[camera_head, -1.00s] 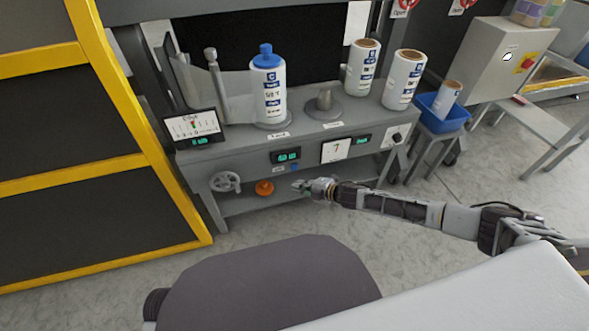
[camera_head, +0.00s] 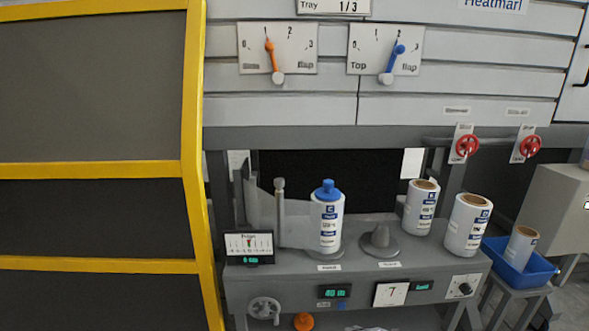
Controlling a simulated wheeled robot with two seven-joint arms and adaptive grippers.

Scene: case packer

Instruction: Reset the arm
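Neither of my arms can be made out in the head view, and both grippers are out of sight. In front of me is the grey machine bench (camera_head: 355,283). On it stand a white roll with a blue cap (camera_head: 326,222) at the left and an empty grey spindle (camera_head: 380,242) beside it. Two white rolls with brown cores, one farther back (camera_head: 420,208) and one nearer (camera_head: 467,226), stand upright at the right. A handwheel (camera_head: 264,307) and an orange knob (camera_head: 304,321) show low on the bench front.
A yellow-framed dark guard (camera_head: 195,160) fills the left side. Above the bench are an orange-pointer dial (camera_head: 270,50), a blue-pointer dial (camera_head: 390,52) and red valve wheels (camera_head: 467,146). A blue bin (camera_head: 520,268) holding a roll stands at the right.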

